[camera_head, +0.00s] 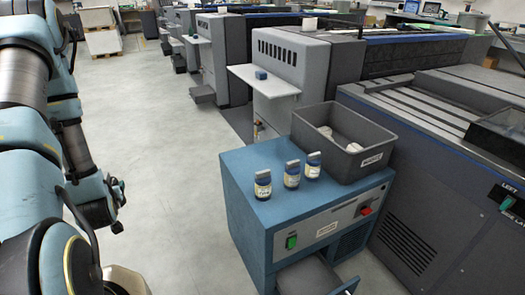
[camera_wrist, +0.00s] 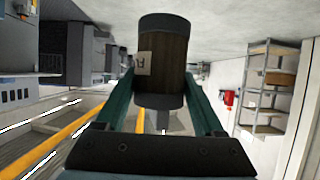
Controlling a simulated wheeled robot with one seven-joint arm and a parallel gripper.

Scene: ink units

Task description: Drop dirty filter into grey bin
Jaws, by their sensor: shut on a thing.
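My gripper (camera_wrist: 162,98) shows in the wrist view with its two green fingers on either side of the dirty filter (camera_wrist: 162,62). The filter is a cylinder with dark end caps, a brown middle band and a small pale label. My gripper is shut on it. The grey bin (camera_head: 352,167) stands on the blue cabinet in the head view, open at the top, with a few whitish things inside. My arm shows at the left of the head view, well away from the bin. The gripper and the filter are not visible there.
Several small bottles, one at the front left (camera_head: 263,185), stand on the blue cabinet (camera_head: 245,170) left of the bin. A drawer (camera_head: 310,278) sticks out at its front. Large grey machines (camera_head: 425,170) stand right and behind. The floor (camera_head: 165,150) between arm and cabinet is clear.

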